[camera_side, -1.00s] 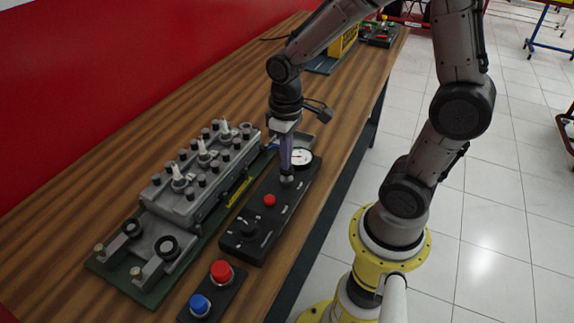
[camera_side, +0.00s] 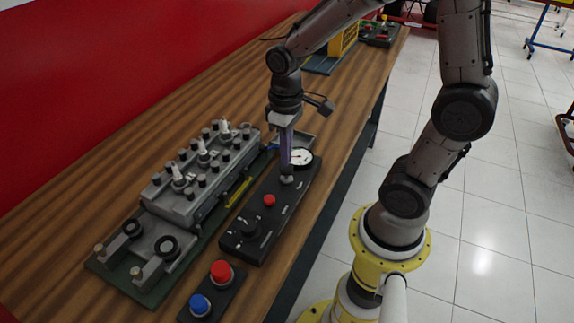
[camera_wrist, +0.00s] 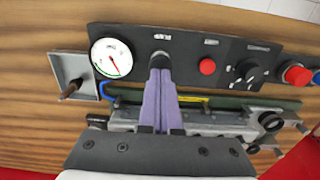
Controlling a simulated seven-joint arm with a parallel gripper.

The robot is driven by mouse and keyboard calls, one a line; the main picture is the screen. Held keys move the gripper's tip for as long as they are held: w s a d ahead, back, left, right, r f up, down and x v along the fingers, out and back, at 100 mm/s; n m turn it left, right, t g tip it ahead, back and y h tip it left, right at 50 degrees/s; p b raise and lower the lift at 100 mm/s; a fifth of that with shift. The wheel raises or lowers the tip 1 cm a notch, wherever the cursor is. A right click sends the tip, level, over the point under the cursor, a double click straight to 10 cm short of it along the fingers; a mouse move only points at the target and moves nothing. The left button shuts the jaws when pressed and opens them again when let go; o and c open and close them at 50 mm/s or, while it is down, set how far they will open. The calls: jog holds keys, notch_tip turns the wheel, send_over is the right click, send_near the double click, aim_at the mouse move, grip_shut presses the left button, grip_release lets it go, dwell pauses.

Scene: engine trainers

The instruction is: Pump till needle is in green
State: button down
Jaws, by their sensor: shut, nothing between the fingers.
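The black control panel (camera_side: 258,232) lies on the bench and carries a round white gauge (camera_side: 302,157), which also shows in the wrist view (camera_wrist: 111,58). In the wrist view its red needle points toward the lower right of the dial. A green band seems to lie at the dial's lower edge, but it is too small to tell whether the needle is in it. A grey pump knob (camera_side: 287,181) stands on the panel beside the gauge. My gripper (camera_side: 286,172) is shut and empty, pointing down with its tips at the knob. Contact is hard to tell.
A red button (camera_side: 269,200) and a black rotary knob (camera_side: 246,227) sit on the same panel. The grey engine head (camera_side: 200,175) is on the left. A box with red and blue buttons (camera_side: 213,290) is in front. A small grey tray (camera_wrist: 75,74) lies beside the gauge.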

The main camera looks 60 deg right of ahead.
jog(key=shift+f, duration=1.5)
jog(key=shift+r, duration=1.65)
jog(key=shift+r, duration=2.5)
